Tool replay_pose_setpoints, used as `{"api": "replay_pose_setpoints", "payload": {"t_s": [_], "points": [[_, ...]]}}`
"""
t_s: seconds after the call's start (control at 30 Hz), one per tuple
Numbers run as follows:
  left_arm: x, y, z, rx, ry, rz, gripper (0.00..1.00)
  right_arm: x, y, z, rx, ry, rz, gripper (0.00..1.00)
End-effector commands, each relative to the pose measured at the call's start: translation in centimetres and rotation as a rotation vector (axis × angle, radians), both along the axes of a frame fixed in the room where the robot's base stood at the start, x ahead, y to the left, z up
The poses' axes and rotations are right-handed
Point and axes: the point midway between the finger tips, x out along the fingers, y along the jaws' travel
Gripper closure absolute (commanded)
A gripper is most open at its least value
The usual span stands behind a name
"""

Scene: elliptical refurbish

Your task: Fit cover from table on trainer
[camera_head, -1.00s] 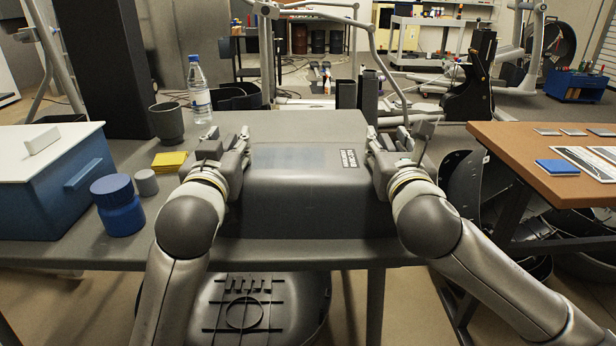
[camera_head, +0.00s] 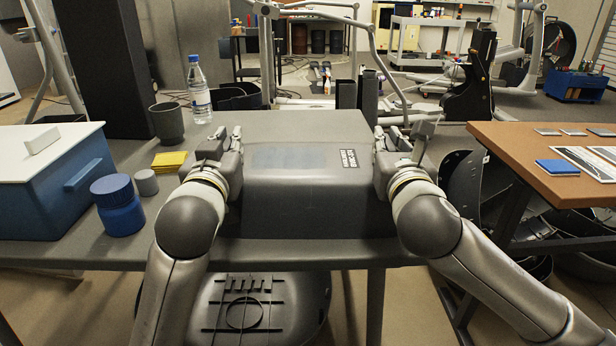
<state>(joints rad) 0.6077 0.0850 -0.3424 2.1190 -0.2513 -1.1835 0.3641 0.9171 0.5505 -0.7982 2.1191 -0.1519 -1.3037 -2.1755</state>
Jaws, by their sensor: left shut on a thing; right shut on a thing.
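The cover (camera_head: 310,195) is a dark grey, box-like shell with a black and white label on its top right. It is at the near edge of the grey table (camera_head: 290,125), between my two grippers. My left gripper (camera_head: 230,140) is shut on the cover's left side. My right gripper (camera_head: 388,140) is shut on its right side. The fingertips are partly hidden by the gripper bodies and the cover. I cannot tell whether the cover touches the table. The elliptical trainer's frame (camera_head: 365,45) seems to stand behind the table.
On the table's left are a blue box with a white lid (camera_head: 50,180), a blue jar (camera_head: 118,205), a small grey jar (camera_head: 145,183), yellow notes (camera_head: 169,161), a cup (camera_head: 167,123) and a bottle (camera_head: 199,90). A brown table (camera_head: 540,150) stands right. Another dark shell (camera_head: 260,305) lies below.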

Motion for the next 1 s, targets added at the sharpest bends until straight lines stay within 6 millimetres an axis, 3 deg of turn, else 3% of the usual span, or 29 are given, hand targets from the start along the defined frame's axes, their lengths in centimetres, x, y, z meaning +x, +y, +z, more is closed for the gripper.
{"api": "replay_pose_setpoints", "payload": {"t_s": [0.27, 0.7, 1.0], "points": [[0.0, 0.0, 1.1, 0.000, -0.002, 0.000, 1.00, 0.0, 0.0, 1.1, 0.000, -0.002, -0.001, 1.00], [0.0, 0.0, 4.9, 0.000, -0.003, 0.000, 1.00, 0.0, 0.0, 4.8, 0.000, -0.002, -0.001, 1.00], [0.0, 0.0, 5.1, 0.000, -0.003, 0.001, 1.00, 0.0, 0.0, 5.1, 0.000, -0.002, -0.001, 1.00]]}}
